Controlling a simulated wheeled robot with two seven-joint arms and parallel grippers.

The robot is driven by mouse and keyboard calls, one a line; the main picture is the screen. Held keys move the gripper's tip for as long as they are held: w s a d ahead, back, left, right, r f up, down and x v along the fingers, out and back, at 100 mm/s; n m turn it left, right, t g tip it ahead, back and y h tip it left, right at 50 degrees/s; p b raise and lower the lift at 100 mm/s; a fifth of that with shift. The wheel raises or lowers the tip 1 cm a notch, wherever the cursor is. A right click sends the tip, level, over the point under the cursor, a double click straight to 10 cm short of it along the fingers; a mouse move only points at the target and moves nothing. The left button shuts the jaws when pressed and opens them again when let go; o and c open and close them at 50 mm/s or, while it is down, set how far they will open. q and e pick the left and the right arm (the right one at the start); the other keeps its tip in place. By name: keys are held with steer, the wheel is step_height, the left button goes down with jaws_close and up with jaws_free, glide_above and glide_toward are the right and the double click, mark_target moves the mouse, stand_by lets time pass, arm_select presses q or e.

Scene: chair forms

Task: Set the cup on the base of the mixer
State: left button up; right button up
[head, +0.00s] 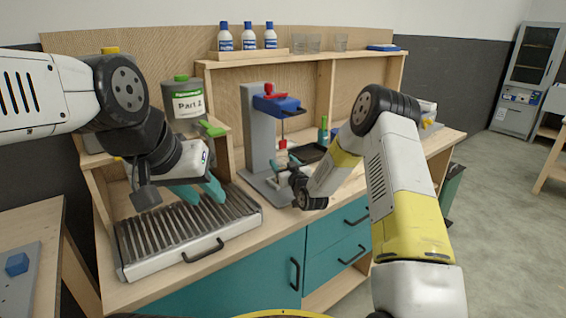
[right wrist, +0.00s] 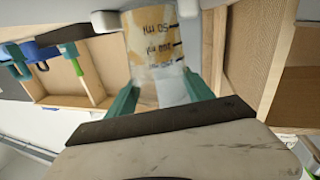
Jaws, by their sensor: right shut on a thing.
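The mixer (head: 260,130) stands on the bench, with a grey column, a blue head, a red knob and a red-tipped stirrer hanging down. Its grey base (head: 252,180) shows partly beside my right gripper (head: 284,170). In the right wrist view, the right gripper (right wrist: 161,84) is shut on the cup (right wrist: 153,38), a translucent cup with a yellowish band and ml marks. In the head view the cup is mostly hidden; the gripper is close to the base, below the stirrer. I cannot tell whether the cup touches the base. My left gripper (head: 204,192) is open and empty above a slatted tray.
The slatted metal tray (head: 185,235) fills the bench's front left. A grey "Part 2" container (head: 186,103) with a green tap stands behind it. A dark tray (head: 308,154) and green bottle (head: 323,133) are right of the mixer. Bottles (head: 248,37) and glasses stand on the top shelf.

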steer(key=shift+f, duration=0.15)
steer(key=o, duration=1)
steer(key=shift+c, duration=0.2)
steer(key=shift+r, duration=0.2)
steer(key=v, duration=1.1)
steer(key=s+d+r+m+g+h, duration=0.1)
steer(key=s+d+r+g+h, duration=0.2)
steer(key=r, duration=0.4)
steer(key=s+d+r+g, duration=0.2)
steer(key=s+d+r, duration=0.2)
steer(key=s+r, duration=0.25)
steer(key=s+d+r+m+g, duration=0.1)
steer(key=s+r+g, duration=0.1)
steer(key=s, duration=1.1)
steer(key=s+d+r+m+g+h, duration=0.1)
steer(key=s+d+r+m+g, duration=0.1)
steer(key=s, duration=1.2)
steer(key=shift+s+r+m+g, duration=0.3)
steer(key=shift+r+g, duration=0.2)
steer(key=shift+g, duration=0.3)
